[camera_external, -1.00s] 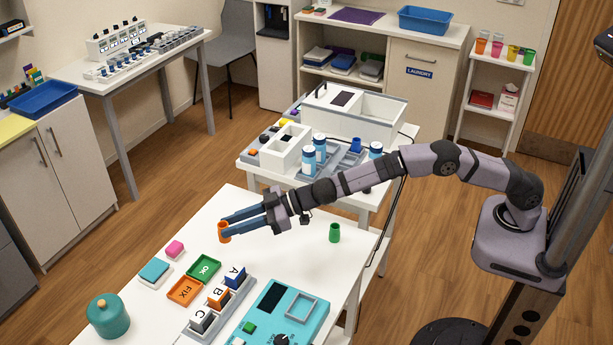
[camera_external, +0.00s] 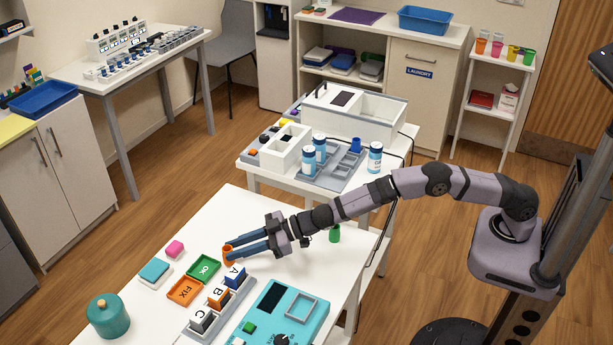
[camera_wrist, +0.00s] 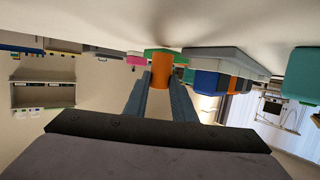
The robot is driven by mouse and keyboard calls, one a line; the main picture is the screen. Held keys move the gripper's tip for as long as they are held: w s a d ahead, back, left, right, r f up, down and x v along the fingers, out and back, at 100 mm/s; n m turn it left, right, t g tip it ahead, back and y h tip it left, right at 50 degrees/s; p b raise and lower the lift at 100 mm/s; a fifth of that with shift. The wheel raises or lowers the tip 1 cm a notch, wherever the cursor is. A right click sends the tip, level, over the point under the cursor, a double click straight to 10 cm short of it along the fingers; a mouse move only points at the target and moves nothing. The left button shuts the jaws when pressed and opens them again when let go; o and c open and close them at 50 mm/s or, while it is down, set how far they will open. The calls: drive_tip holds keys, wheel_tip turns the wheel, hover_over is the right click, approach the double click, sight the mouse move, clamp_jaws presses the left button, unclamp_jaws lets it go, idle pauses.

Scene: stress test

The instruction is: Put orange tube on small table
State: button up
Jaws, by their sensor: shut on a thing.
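The orange tube (camera_external: 228,257) is between the blue fingertips of my gripper (camera_external: 234,250), over the large white table near the orange and green trays. My gripper is shut on it. In the wrist view the orange tube (camera_wrist: 160,72) shows upright in that picture between the two fingers. I cannot tell whether it is clear of the tabletop. A smaller white table (camera_external: 290,182) stands behind the large one, to the upper right of my gripper. A white box and several bottles stand on it.
A green tube (camera_external: 334,237) stands on the large table beneath my arm. Lettered blocks (camera_external: 217,297), a green tray (camera_external: 204,268), an orange tray (camera_external: 184,291) and a teal device (camera_external: 270,325) are near my gripper. Blue-and-white bottles (camera_external: 309,162) stand on the smaller table.

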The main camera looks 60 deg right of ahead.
drive_tip(key=shift+f, duration=0.45)
drive_tip(key=shift+f, duration=0.15)
drive_tip(key=o, duration=1)
drive_tip(key=shift+r, duration=0.2)
drive_tip(key=shift+b+v, duration=0.55)
drive_tip(key=shift+v, duration=0.35)
drive_tip(key=shift+o, duration=0.6)
drive_tip(key=shift+b+v, duration=0.6)
drive_tip(key=shift+v, duration=2.25)
